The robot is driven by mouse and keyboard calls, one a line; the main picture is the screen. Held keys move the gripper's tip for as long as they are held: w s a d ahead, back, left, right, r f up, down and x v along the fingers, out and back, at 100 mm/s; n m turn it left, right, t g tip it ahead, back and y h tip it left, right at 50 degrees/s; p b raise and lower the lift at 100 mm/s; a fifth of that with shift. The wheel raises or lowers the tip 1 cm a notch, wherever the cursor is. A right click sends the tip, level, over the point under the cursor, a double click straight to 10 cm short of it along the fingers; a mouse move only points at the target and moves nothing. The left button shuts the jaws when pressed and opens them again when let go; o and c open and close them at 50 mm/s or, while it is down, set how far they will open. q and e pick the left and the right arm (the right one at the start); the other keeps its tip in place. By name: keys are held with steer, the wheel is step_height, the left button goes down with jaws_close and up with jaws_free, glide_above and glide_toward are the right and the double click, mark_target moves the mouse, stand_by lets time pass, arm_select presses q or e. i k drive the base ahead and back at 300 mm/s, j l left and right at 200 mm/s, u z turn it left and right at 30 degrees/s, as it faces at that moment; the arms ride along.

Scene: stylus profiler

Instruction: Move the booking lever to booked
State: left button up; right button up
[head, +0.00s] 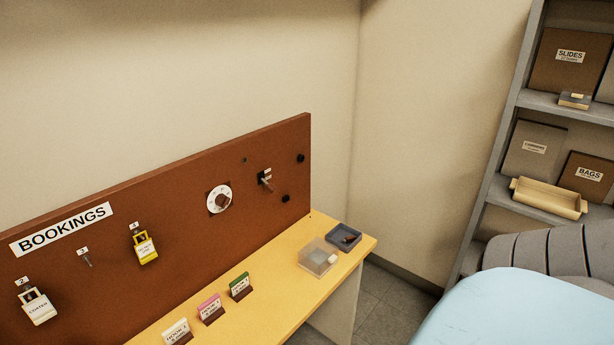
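The booking lever (267,184) is a small handle on a dark plate near the right end of the brown bookings board (150,212). Small white labels sit beside it, too small to read. The handle sticks out from the plate and seems to slant down to the right; I cannot tell which marked position it is in. Neither of my grippers is in the head view, and nothing touches the lever.
A white dial (219,199) is left of the lever. Padlocks, one yellow (146,248) and one white (38,307), hang further left. The yellow bench (265,300) below carries card stands, a clear box (318,257) and a dark tray (344,237). Shelves (509,101) stand right.

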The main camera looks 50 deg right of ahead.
mark_target(270, 187)
steer(key=z, duration=1.4)
